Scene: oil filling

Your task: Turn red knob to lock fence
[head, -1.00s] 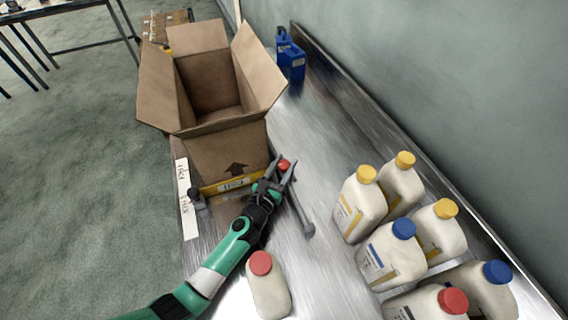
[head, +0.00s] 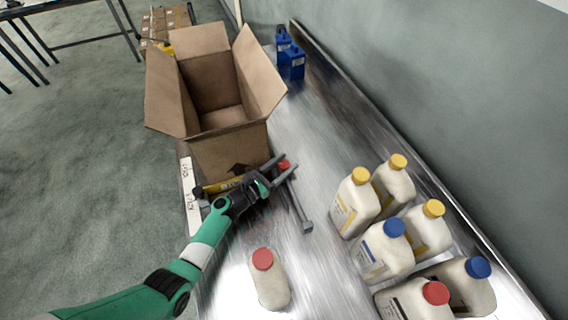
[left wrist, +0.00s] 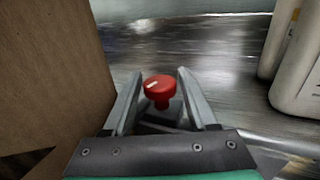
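The red knob (head: 284,164) is a small round cap on the metal table beside the open cardboard box. In the left wrist view the red knob (left wrist: 158,90) has a white mark on its top and sits on a dark mount. My left gripper (head: 288,164) is open, with its two fingers on either side of the knob. In the left wrist view the left gripper (left wrist: 158,92) shows gaps between the fingers and the knob. A grey fence bar (head: 300,212) runs from near the knob toward the front. My right gripper is not in view.
The open cardboard box (head: 232,150) stands right behind and left of the gripper. Several white bottles (head: 386,252) stand at the right. One red-capped bottle (head: 270,284) stands at the front. Blue containers (head: 291,60) are at the far end. The table middle is clear.

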